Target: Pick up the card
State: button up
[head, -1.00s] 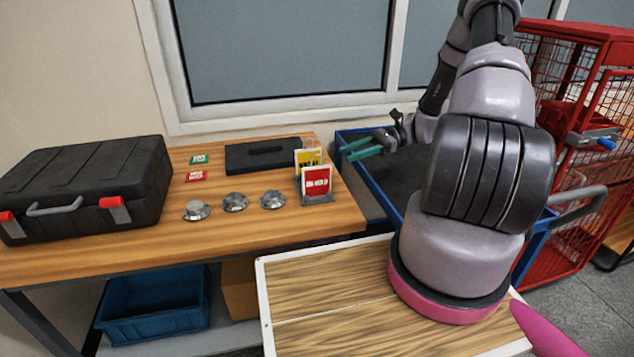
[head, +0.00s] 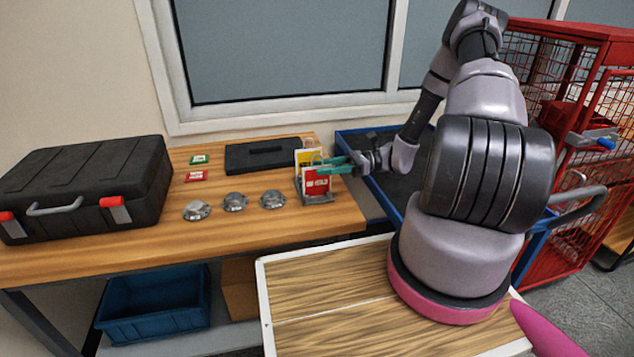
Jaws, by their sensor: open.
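A red card (head: 317,184) with white lettering stands upright in a small grey holder (head: 318,198) at the right end of the wooden bench. A yellow card (head: 306,157) stands just behind it in the same area. Two flat cards, one green (head: 199,160) and one red (head: 195,176), lie on the bench further left. My gripper (head: 318,165) has green fingers. It is open, reaching in from the right at the top of the standing cards. I cannot tell whether a card is between the fingers.
A black case (head: 85,185) fills the bench's left. Several metal knobs (head: 235,202) sit in front of the flat cards, and a black tray (head: 262,154) lies behind. A blue-rimmed cart (head: 346,139) stands right of the bench (head: 130,246). A red cage (head: 560,200) is far right.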

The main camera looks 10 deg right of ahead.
jog(key=shift+a, duration=1.15)
grip_shut()
